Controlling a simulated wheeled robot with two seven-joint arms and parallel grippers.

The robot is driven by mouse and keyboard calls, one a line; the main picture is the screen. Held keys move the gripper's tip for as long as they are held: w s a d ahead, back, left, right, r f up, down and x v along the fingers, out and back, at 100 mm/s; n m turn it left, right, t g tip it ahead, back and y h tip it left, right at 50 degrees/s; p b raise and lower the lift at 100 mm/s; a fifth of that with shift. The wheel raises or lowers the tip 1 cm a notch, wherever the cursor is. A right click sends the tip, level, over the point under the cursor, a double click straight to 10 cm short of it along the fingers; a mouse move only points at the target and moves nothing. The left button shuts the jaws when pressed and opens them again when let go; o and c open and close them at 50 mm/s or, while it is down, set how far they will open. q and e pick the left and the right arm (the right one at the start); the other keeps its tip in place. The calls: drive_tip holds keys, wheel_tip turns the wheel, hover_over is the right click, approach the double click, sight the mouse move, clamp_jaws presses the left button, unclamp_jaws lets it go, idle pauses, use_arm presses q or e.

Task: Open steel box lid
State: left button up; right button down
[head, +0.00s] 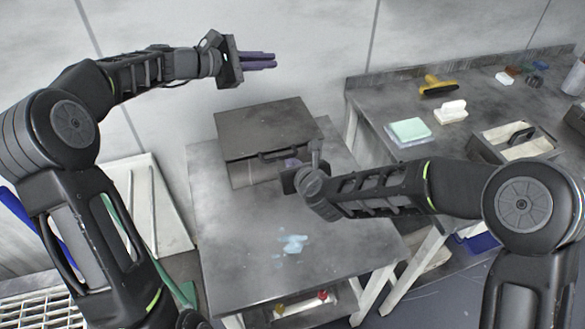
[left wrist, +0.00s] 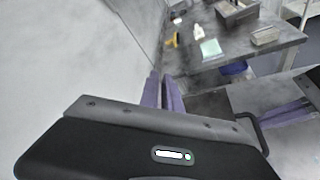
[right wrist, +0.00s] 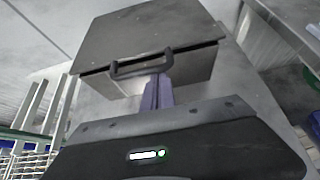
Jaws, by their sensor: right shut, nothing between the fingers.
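The dark steel box (head: 240,174) stands at the back of the grey table. Its flat lid (head: 262,124) lies over the top, with a dark gap under its front edge in the right wrist view (right wrist: 150,35). A dark bar handle (head: 272,156) is on the front; it also shows in the right wrist view (right wrist: 142,66). My right gripper (head: 292,163) is shut and empty, its purple fingertips (right wrist: 158,85) at the handle's right part; contact is unclear. My left gripper (head: 262,60) is raised behind and above the box, apart from it; its fingers look close together.
The table (head: 330,240) has a pale blue smear in front of the box. A side bench (head: 365,100) at the right holds a green-topped block (head: 408,129), a white block (head: 451,112), a yellow tool (head: 437,86) and a grey tray (head: 490,138). The wall is close behind.

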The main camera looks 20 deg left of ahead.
use_arm(q)
drive_tip(key=o, duration=0.5)
drive_tip(key=v, duration=1.2)
